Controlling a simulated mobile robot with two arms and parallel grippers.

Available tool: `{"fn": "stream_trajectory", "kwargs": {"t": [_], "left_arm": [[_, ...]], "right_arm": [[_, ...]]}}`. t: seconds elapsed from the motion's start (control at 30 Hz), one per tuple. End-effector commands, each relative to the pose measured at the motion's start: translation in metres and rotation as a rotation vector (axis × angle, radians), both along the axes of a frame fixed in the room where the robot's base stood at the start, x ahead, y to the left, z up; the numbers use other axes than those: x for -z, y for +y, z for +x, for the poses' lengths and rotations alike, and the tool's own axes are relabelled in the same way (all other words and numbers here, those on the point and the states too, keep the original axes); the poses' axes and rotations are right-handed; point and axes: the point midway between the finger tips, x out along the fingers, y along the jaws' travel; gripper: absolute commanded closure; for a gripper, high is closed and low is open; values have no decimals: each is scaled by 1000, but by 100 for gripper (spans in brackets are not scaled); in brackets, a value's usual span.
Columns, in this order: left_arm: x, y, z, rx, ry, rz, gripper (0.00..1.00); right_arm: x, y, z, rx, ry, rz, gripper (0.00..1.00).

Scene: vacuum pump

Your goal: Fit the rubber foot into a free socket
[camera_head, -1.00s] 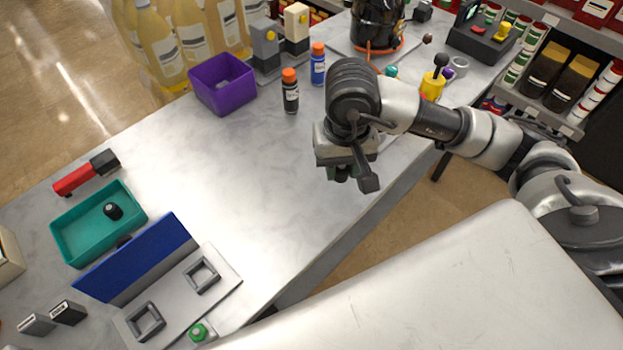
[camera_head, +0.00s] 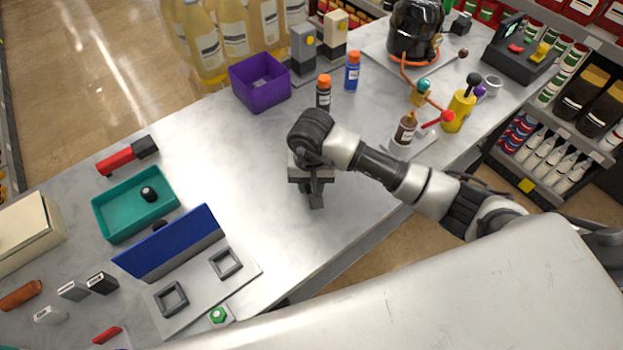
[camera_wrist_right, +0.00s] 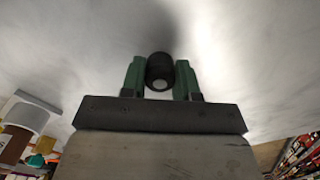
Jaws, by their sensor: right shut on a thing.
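My right gripper (camera_wrist_right: 160,78) is shut on a black cylindrical rubber foot (camera_wrist_right: 159,72), which sits between its green fingers in the right wrist view. In the head view this gripper (camera_head: 312,180) is over the bare middle of the table, right of the teal tray; its fingertips and the held foot are hidden there. Another black foot (camera_head: 148,193) is in the teal tray (camera_head: 113,232). Whether that piece fills a socket I cannot tell. My left gripper is out of view.
A grey plate with two square frames (camera_head: 172,298) (camera_head: 226,263) lies in front of the blue panel. A purple bin (camera_head: 260,96) and bottles (camera_head: 352,72) (camera_head: 323,95) stand behind my right gripper. A red-handled tool (camera_head: 122,159) lies behind the tray. The table between gripper and panel is clear.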

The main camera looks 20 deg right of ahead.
Motion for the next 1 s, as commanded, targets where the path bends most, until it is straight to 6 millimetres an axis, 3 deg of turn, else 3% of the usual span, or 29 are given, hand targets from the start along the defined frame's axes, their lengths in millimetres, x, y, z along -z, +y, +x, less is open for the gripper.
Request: {"fn": "stream_trajectory", "kwargs": {"t": [0.43,0.47,0.6,1.0], "left_arm": [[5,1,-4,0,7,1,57],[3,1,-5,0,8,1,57],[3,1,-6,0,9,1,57],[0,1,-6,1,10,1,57]], "right_arm": [[9,0,0,-1,-2,-1,92],[8,0,0,-1,-2,-1,67],[7,0,0,-1,-1,0,45],[0,0,1,-1,-3,1,44]]}}
